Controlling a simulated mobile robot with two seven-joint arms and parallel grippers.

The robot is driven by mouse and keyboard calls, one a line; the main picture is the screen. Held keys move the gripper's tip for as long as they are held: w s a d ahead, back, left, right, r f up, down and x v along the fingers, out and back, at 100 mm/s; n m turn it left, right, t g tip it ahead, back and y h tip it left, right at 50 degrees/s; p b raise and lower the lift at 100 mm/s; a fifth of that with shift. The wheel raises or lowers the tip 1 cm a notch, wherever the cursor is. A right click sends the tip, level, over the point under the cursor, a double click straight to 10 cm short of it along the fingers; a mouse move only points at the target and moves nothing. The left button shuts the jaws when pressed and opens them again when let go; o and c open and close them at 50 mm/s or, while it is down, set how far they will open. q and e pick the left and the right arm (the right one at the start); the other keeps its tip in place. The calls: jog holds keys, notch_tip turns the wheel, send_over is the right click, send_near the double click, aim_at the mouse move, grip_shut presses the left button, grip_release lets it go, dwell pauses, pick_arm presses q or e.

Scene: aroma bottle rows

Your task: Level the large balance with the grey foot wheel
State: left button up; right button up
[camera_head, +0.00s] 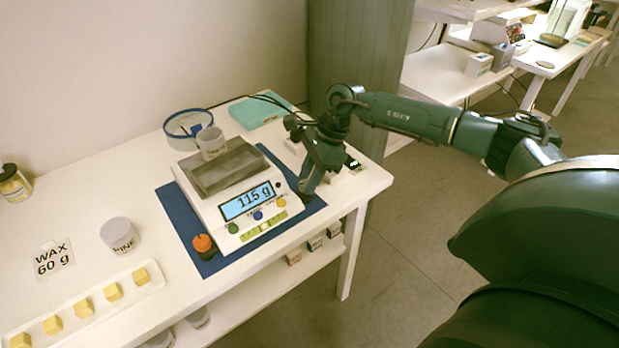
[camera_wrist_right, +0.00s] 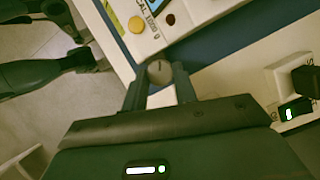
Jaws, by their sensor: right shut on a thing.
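The large balance (camera_head: 214,205) stands on a blue mat (camera_head: 178,213) and its display reads 115 g. A small labelled cup (camera_head: 212,143) stands on its grey pan (camera_head: 222,170). A yellow-green level strip (camera_head: 263,228) is on its front; I cannot make out the bubble. An orange foot wheel (camera_head: 203,243) is at the front left corner. The grey foot wheel (camera_wrist_right: 160,71) shows between my right fingertips in the wrist view. My right gripper (camera_head: 306,194) is shut on it at the balance's right side, and hides it in the head view.
A blue-rimmed round dish (camera_head: 188,124) and a teal box (camera_head: 260,111) are behind the balance. A white jar (camera_head: 119,235) and a tray of yellow cubes (camera_head: 85,310) are at left.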

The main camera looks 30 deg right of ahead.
jog(key=o, duration=1)
jog(key=v, duration=1.3)
jog(key=shift+d, duration=0.15)
